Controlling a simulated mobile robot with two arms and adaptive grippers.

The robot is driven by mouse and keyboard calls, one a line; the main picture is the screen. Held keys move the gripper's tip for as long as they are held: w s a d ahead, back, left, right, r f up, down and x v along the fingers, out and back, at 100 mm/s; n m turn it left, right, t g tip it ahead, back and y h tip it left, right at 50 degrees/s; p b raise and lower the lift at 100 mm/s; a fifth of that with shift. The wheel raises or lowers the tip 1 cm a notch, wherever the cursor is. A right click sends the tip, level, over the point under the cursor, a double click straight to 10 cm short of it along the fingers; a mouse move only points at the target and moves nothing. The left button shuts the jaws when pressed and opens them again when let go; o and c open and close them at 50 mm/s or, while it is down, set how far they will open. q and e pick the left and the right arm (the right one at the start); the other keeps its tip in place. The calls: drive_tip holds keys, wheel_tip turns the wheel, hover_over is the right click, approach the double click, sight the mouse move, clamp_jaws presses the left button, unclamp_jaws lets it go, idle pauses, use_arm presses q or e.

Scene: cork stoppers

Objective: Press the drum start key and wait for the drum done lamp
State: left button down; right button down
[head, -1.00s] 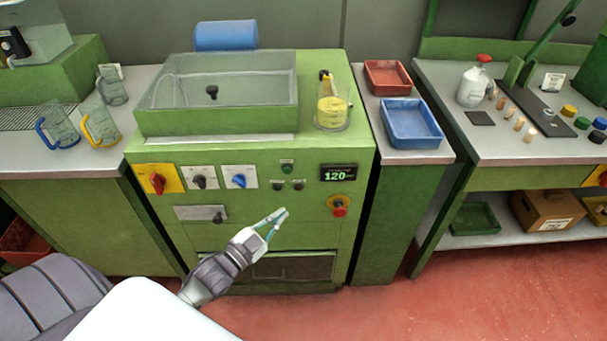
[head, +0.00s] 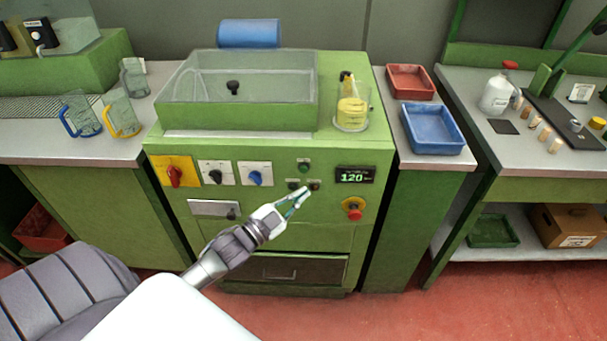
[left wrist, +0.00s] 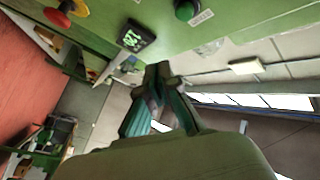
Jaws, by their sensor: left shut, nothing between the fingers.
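The green drum machine (head: 290,235) has a front panel with a round green button or lamp (head: 304,165) and two small dark keys below it, a left key (head: 293,184) and a right key (head: 315,184). Their labels are too small to read, and I cannot tell whether any lamp is lit. The display (head: 355,175) reads 120. My left gripper (head: 304,195) is shut and empty, its tips just below the right key; contact cannot be told. In the left wrist view, the fingertips (left wrist: 158,75) are near the display (left wrist: 135,37) and green button (left wrist: 187,10). My right gripper is not in view.
A red emergency stop (head: 354,208) sits right of the fingertips. A red rotary switch (head: 174,175), black knob (head: 215,176) and blue knob (head: 255,177) are to the left. A yellow-filled beaker (head: 352,108) stands on top, beside the clear-sided basin (head: 238,118).

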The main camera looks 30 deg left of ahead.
sight(304, 170)
use_arm(q)
drive_tip(key=w+a, duration=0.1)
drive_tip(key=w+b, duration=0.1)
drive_tip(key=w+a, duration=0.1)
drive_tip(key=w, duration=0.1)
drive_tip(key=shift+w+a, duration=0.1)
drive_tip(key=shift+a, duration=0.2)
idle(0.3)
drive_tip(key=shift+w, duration=0.1)
idle(0.9)
drive_tip(key=shift+w+a+b, duration=0.2)
drive_tip(key=shift+w+b, duration=0.05)
drive_tip(key=shift+b, duration=0.05)
